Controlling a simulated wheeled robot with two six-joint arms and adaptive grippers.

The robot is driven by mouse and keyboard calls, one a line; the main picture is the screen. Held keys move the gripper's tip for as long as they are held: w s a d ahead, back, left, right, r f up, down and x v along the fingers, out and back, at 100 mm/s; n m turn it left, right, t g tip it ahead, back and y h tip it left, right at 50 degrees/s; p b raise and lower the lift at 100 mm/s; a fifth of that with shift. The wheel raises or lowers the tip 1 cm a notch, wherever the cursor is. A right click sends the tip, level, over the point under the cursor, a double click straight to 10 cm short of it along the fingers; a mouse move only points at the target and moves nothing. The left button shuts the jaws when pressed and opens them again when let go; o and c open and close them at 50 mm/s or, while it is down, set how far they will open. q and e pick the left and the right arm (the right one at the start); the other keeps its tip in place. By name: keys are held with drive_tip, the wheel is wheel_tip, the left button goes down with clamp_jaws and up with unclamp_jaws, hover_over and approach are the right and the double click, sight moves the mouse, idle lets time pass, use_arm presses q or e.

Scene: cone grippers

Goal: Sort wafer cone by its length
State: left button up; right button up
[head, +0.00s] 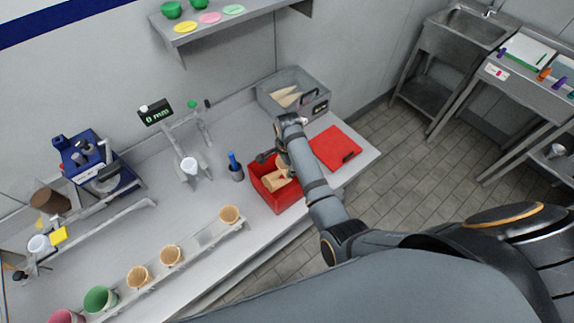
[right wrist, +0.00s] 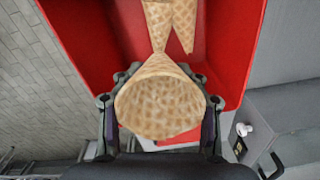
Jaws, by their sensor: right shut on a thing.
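My right gripper (head: 277,160) is over the red bin (head: 265,192) on the counter. In the right wrist view it (right wrist: 160,103) is shut on a wafer cone (right wrist: 160,98), with the cone's round mouth toward the camera. More wafer cones (right wrist: 172,22) lie in the red bin, and the held cone overlaps them in that view, so I cannot tell whether it touches them. A grey bin (head: 318,107) behind holds pale cones (head: 287,97). A measuring stand with a green-lit display (head: 156,112) stands to the left. My left gripper is not in view.
A blue-handled tool (head: 235,168) stands in a holder left of the red bin. A flat red panel (head: 336,147) lies to the right.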

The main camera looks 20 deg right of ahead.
drive_tip(key=o, duration=0.9)
drive_tip(key=shift+w+d, duration=0.1)
drive_tip(key=shift+r, duration=0.15)
wheel_tip(320, 180, up, 6)
drive_tip(key=shift+r, duration=0.75)
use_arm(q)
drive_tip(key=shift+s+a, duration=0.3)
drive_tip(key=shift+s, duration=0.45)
use_arm(e)
drive_tip(key=shift+r, duration=0.1)
